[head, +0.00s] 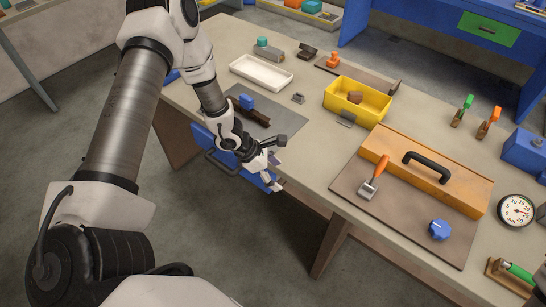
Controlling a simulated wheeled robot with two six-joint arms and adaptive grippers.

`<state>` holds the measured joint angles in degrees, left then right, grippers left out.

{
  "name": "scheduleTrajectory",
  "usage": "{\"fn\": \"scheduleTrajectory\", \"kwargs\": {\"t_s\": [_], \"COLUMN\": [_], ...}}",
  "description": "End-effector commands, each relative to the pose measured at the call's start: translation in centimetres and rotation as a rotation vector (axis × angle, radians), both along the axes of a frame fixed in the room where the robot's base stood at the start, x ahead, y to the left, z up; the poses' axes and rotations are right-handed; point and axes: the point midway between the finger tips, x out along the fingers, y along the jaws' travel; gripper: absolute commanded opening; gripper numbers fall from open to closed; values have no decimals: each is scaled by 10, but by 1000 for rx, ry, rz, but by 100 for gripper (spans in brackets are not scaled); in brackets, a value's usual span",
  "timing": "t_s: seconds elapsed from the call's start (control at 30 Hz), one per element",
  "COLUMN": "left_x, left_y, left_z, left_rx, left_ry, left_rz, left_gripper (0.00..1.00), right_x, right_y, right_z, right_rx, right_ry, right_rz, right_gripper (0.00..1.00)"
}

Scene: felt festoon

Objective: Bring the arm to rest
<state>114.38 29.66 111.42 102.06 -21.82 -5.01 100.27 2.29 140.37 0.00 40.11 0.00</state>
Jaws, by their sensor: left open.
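My left gripper (273,171) is at the front edge of the workbench (318,155), left of the middle of the head view. Its fingers are open and no object shows between them. The left arm reaches in from the left, over the floor and across the bench's left part. Something blue (262,184) shows just behind and below the gripper at the bench front; the arm partly covers it. My right gripper is not in view.
A dark mat (285,127) holds a brown part with a blue block. A white tray (262,86), a yellow bin (372,113) and a wooden box (450,178) with a black handle stand farther along. A round gauge (516,210) is at right. Open floor lies in front.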

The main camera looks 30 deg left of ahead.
Motion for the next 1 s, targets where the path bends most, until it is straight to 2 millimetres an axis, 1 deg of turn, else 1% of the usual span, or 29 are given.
{"fn": "scheduleTrajectory", "kwargs": {"t_s": [0.13,0.7,0.77,0.83,0.87,0.9,0.97,1.0], "left_x": [-3,-3,-4,-10,-15,-26,-56,-84], "left_y": [-1,-1,-1,-4,-9,-19,-39,-50], "left_z": [-2,-2,-5,-21,-32,-46,-67,-81], "left_rx": [6,6,6,12,19,26,35,55], "left_ry": [7,6,10,27,41,70,122,167], "left_rz": [-15,-13,-13,-27,-45,-78,-184,-293], "left_gripper": [82,82,82,82,82,82,82,82], "right_x": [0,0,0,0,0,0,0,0], "right_y": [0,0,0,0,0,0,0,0], "right_z": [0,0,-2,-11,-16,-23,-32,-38], "right_rx": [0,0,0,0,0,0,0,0], "right_ry": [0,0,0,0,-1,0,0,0], "right_rz": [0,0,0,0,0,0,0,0], "right_gripper": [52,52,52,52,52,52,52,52]}}
